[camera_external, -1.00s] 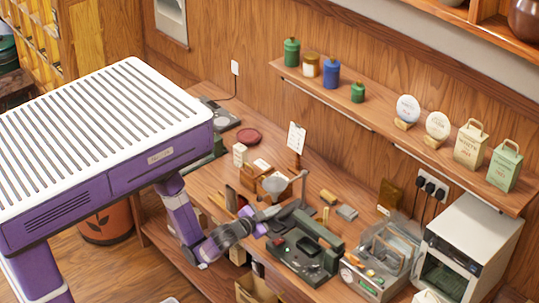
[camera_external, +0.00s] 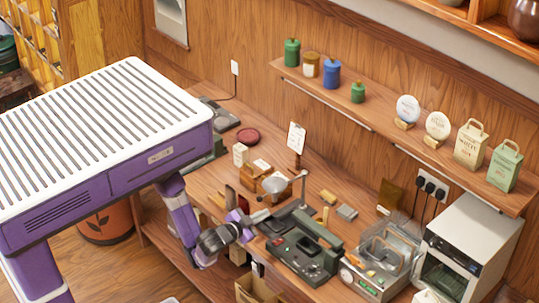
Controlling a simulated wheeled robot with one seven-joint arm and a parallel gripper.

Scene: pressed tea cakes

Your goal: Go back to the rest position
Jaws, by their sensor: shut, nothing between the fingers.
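My purple arm comes down from under my white and purple body at the left and reaches to the front edge of the wooden counter (camera_external: 222,174). My gripper (camera_external: 262,216) is small in this view, at the left end of the dark green press (camera_external: 303,250). It looks shut with nothing held; its fingertips are partly lost against the clutter. A grey funnel-like bowl (camera_external: 274,187) on a stand is just behind it.
Wooden boxes (camera_external: 262,176) and a card on a stand (camera_external: 296,137) are behind my gripper. A clear-walled metal machine (camera_external: 378,262) and a white oven (camera_external: 466,248) stand at the right. A shelf (camera_external: 395,133) with jars and bags runs above. An open carton (camera_external: 257,290) is below.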

